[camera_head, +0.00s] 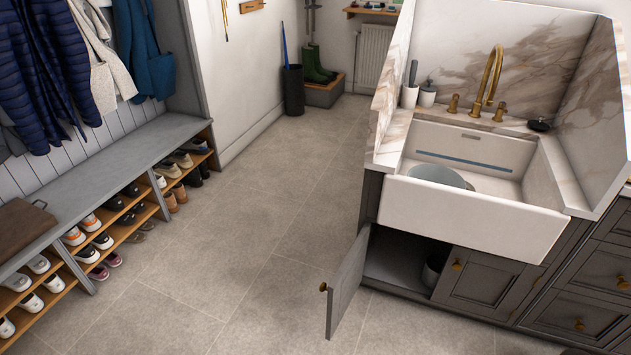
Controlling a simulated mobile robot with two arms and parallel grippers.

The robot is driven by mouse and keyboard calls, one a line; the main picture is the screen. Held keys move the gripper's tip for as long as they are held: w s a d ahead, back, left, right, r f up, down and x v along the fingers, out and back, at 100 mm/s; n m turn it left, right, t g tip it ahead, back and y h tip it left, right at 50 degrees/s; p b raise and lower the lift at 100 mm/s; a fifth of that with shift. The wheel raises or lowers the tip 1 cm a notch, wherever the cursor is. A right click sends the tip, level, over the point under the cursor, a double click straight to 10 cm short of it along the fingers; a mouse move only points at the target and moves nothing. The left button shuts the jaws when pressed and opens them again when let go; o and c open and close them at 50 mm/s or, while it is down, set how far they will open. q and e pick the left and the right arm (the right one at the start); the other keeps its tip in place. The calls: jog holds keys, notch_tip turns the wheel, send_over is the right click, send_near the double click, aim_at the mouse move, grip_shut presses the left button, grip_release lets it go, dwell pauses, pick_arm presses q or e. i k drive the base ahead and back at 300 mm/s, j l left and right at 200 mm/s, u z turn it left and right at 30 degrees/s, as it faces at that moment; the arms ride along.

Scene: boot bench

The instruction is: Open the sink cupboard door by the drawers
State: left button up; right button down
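The sink cupboard stands under the white sink (470,215) at the right. Its door by the drawers (492,284) is grey, panelled and shut, with a brass knob (457,266) near its upper left corner. The drawers (580,305) are to its right, with brass knobs and closed fronts. The cupboard's other door (347,285) stands swung open to the left. Through that opening a dark round container (433,270) shows inside, partly hidden by the shut door. Neither of my grippers is in view.
The open door juts into the floor space before the cupboard. A long bench with shoe shelves (130,165) runs along the left under hanging coats. The tiled floor (220,250) between is clear. Green boots (315,65) stand at the back.

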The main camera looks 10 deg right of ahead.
aim_at(492, 286)
jog(key=i+j+z, duration=0.15)
jog(key=z, duration=0.95)
jog(key=i+j+z, duration=0.3)
jog(key=j, duration=0.35)
jog(key=j+z, duration=0.3)
jog(key=j, duration=0.3)
jog(key=j+z, duration=0.35)
jog(key=j, duration=1.15)
jog(key=i+l, duration=0.1)
